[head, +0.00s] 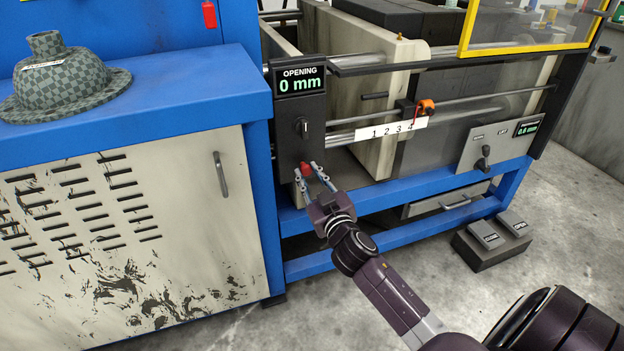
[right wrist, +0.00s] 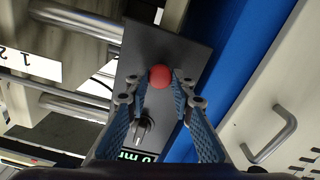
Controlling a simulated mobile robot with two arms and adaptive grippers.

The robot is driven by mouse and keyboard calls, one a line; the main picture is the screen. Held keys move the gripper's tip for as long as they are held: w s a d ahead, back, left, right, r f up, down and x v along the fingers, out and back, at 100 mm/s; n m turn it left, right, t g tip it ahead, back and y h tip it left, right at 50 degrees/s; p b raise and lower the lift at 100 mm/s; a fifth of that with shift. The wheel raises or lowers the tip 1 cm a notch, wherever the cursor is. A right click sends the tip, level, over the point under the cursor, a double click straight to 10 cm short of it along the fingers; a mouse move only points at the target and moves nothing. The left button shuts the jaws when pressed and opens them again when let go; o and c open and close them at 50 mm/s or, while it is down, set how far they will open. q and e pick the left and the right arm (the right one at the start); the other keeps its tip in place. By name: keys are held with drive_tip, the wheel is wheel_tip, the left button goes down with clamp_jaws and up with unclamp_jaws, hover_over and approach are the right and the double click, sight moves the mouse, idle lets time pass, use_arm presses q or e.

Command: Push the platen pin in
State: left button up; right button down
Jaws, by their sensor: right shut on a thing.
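The platen pin shows as a red round knob (head: 306,169) on the lower part of a dark upright panel (head: 312,122) of the press. My right gripper (head: 308,178) reaches it from below right, with one finger on each side, and is shut on it. In the right wrist view, the red knob (right wrist: 160,77) sits between the blue fingertips of the right gripper (right wrist: 158,86). How far the pin sits in the panel is hidden behind the knob. My left gripper is not in view.
Above the pin are a black rotary switch (head: 303,127) and a display (head: 300,81) reading "OPENING 0 mm". A numbered scale (head: 392,129) lies to the right. A blue frame rail (head: 400,200) runs below, and a foot pedal box (head: 490,240) stands on the floor.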

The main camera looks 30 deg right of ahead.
drive_tip(key=c, duration=1.7)
unclamp_jaws()
drive_tip(key=shift+o, duration=0.2)
drive_tip(key=shift+s+a+f, duration=0.1)
drive_tip(key=shift+s+a, duration=0.1)
drive_tip(key=shift+s, duration=0.35)
drive_tip(key=v, duration=1.1)
drive_tip(key=shift+d, duration=0.1)
